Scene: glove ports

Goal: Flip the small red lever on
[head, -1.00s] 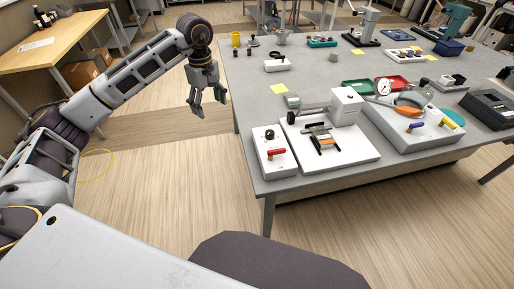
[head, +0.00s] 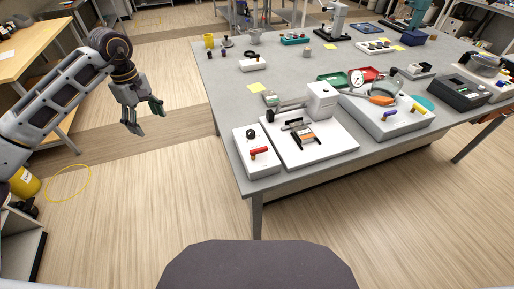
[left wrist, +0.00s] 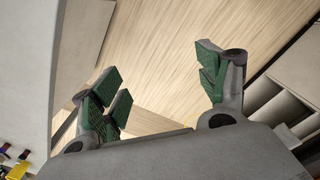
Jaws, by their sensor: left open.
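The small red lever (head: 258,153) sits on a white box (head: 251,169) at the near left corner of the grey table, in the head view. The box also carries a black knob (head: 250,133). My left gripper (head: 148,119) hangs over the floor left of the table, well apart from the lever. It is open and empty. In the left wrist view its green-padded fingers (left wrist: 160,72) are spread with only floor between them, and the lever does not show. My right gripper is not in view.
Right of the lever box stands a larger white fixture (head: 325,143) with an orange-handled part (head: 302,138). A wooden bench (head: 22,52) stands far left.

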